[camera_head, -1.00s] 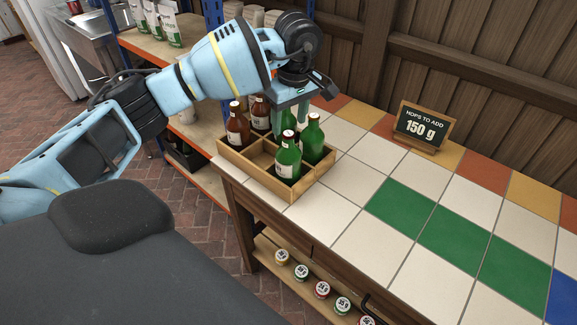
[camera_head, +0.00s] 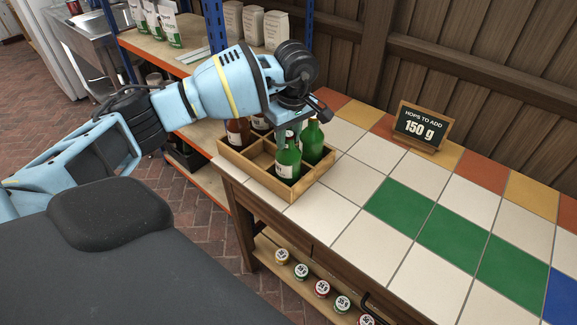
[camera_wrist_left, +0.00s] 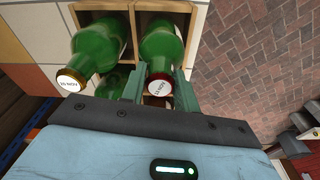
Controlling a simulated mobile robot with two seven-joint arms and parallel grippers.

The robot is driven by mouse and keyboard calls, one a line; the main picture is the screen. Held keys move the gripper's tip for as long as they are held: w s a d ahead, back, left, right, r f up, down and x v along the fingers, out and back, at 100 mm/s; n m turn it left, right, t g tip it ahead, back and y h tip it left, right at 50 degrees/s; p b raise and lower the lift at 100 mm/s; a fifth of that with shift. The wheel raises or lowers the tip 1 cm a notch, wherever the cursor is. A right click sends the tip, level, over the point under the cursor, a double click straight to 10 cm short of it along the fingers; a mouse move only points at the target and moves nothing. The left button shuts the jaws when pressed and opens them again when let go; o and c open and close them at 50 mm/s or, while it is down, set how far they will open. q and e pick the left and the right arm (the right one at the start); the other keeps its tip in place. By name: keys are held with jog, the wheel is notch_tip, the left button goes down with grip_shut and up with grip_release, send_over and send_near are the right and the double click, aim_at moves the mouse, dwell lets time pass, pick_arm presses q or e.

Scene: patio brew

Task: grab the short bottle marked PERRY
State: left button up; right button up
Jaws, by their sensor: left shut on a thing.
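A wooden crate (camera_head: 311,188) with compartments stands on the tiled counter, holding green and brown bottles. My left gripper (camera_head: 288,140) is down over the crate, shut on the front green bottle (camera_head: 288,163), which stands in its compartment. In the left wrist view, my left gripper's fingers (camera_wrist_left: 160,88) close on the neck of this red-capped green bottle (camera_wrist_left: 161,45). Another green bottle (camera_head: 312,142) stands behind it, also seen in the left wrist view (camera_wrist_left: 95,48). A brown bottle (camera_head: 238,132) is at the left. I cannot read PERRY on any label.
A chalkboard sign (camera_head: 421,125) reading "HOPS TO ADD 150 g" stands at the back of the counter. Several small lidded jars (camera_head: 322,289) sit on the shelf below. The tiles right of the crate are clear.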

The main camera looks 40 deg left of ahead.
pick_arm(q)
grip_shut()
jog(key=shift+r, duration=0.15)
notch_tip(320, 180, up, 10)
jog(key=shift+f, duration=0.1)
dwell(0.5)
jog(key=shift+d, duration=0.1)
